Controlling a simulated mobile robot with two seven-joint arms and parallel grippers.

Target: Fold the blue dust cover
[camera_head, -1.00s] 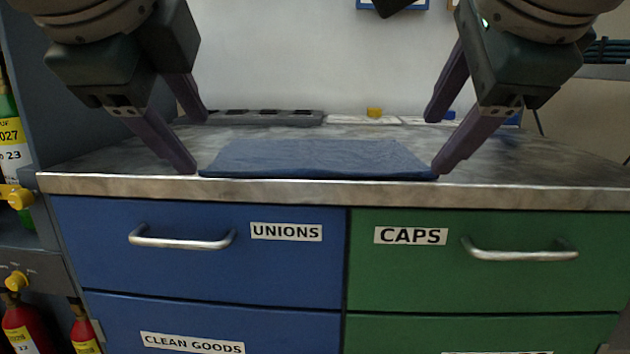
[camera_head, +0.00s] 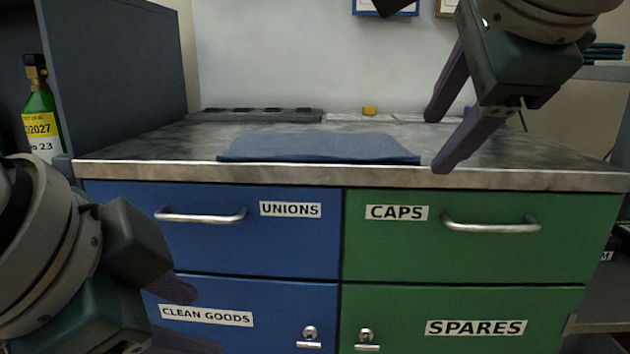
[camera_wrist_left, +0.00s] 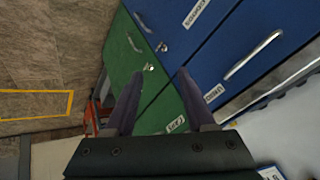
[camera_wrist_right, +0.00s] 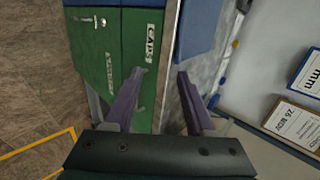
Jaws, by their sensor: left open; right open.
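The blue dust cover (camera_head: 320,148) lies flat on the grey worktop (camera_head: 520,160), its near edge close to the front edge. It also shows in the right wrist view (camera_wrist_right: 198,30). My right gripper (camera_head: 437,143) is open and empty, just beyond the cover's right front corner; I cannot tell if a fingertip touches the cloth. My left gripper (camera_head: 200,318) is open and empty, low in front of the blue drawers and well below the cover. In the left wrist view its fingers (camera_wrist_left: 160,75) point at the drawer fronts, with no cloth between them.
The blue UNIONS drawer (camera_head: 200,216) and green CAPS drawer (camera_head: 490,225) have protruding handles under the worktop. A dark slotted strip (camera_head: 262,115) and a small yellow item (camera_head: 369,111) sit at the back. A green bottle (camera_head: 41,120) stands left. The worktop beside the cover is clear.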

